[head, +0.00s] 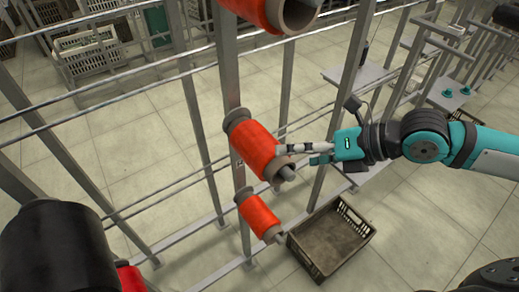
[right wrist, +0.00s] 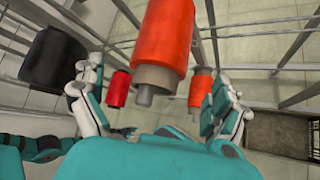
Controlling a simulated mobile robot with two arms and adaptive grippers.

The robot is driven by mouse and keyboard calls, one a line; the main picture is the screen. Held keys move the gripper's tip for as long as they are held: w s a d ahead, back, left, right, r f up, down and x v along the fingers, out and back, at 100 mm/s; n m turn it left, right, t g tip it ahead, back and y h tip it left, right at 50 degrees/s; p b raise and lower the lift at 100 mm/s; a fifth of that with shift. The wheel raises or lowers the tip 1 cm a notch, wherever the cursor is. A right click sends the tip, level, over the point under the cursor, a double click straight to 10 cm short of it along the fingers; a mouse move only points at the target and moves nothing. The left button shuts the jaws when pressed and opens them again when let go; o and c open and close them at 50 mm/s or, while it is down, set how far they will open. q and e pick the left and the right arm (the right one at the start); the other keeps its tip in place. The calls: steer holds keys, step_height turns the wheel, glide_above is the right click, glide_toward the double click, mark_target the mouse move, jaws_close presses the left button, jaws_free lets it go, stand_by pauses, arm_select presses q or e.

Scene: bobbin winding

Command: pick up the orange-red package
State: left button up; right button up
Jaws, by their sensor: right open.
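An orange-red package (head: 252,148) sits tilted on a peg of the metal rack, its grey tube end facing right. My right gripper (head: 297,155) is beside that tube end, its fingers open. In the right wrist view the package (right wrist: 163,35) is ahead, centred between the two spread fingers of the gripper (right wrist: 150,95). Its grey core and peg tip point toward me. I cannot tell whether a finger touches it. Two more orange-red packages are on the rack, one above (head: 262,10) and one below (head: 258,213). My left gripper is out of view.
A black package (head: 58,248) is close at the lower left, with a red one (head: 130,279) partly hidden behind it. A brown crate (head: 332,238) stands on the floor below the rack. Rack posts and rails surround the packages. Pale crates (head: 85,55) are at the back left.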

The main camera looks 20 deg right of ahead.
mark_target(268, 157)
steer(key=x, duration=0.3)
steer(key=shift+w+a, duration=0.1)
steer(key=shift+w, duration=0.05)
steer(key=p+x, duration=0.2)
steer(key=x, duration=0.2)
steer(key=shift+w+a+f, duration=0.1)
steer(key=shift+w+f, duration=0.05)
steer(key=shift+f, duration=0.05)
steer(key=shift+w+a+f, duration=0.2)
steer(key=shift+a+f, duration=0.05)
steer(key=shift+s, duration=0.1)
steer(key=c, duration=1.2)
